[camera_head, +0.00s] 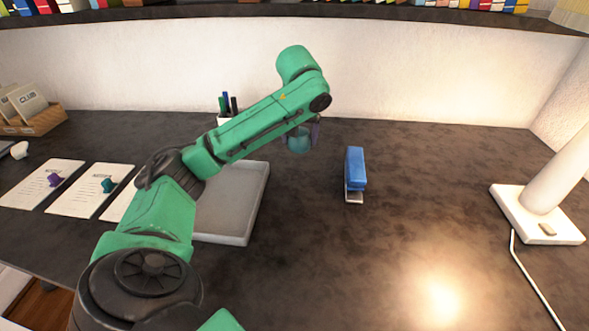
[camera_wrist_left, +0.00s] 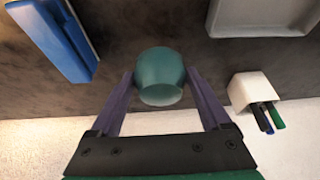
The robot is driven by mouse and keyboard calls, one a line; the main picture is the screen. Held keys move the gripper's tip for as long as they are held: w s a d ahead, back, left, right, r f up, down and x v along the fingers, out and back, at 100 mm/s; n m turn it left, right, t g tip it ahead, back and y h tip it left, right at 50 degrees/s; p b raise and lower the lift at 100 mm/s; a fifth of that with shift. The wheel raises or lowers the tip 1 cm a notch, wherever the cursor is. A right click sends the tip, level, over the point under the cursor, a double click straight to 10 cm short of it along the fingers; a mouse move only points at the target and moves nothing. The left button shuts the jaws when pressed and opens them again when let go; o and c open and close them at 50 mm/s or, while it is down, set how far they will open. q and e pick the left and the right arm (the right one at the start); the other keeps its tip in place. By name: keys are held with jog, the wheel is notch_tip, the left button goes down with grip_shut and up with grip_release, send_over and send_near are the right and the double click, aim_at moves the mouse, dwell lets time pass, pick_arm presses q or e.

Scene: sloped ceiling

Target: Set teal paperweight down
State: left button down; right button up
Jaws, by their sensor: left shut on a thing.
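The teal paperweight (camera_head: 299,143) is a rounded teal piece with a flat paler end, held in my left gripper (camera_head: 303,137). In the left wrist view the paperweight (camera_wrist_left: 160,78) sits between the two purple fingers of my left gripper (camera_wrist_left: 161,88). The gripper is shut on it, over the back part of the dark desk (camera_head: 420,190). I cannot tell the exact gap below it. A smaller teal piece (camera_head: 108,185) stands on a paper sheet at left. My right gripper is not in view.
A blue stapler (camera_head: 355,168) stands right of the gripper. A grey tray (camera_head: 258,195) is partly behind my arm. A white pen cup (camera_head: 224,120) stands behind. Left are paper sheets (camera_head: 40,188), a purple piece (camera_head: 55,180) and a card box (camera_head: 45,120). A lamp base (camera_head: 535,225) stands right.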

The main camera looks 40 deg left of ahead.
pick_arm(q)
notch_tip(320, 180, down, 10)
jog(key=shift+r+b, duration=0.1)
jog(key=shift+b, duration=0.35)
grip_release()
jog(key=p+v, duration=0.1)
jog(key=v, duration=1.1)
jog(key=shift+s, duration=0.1)
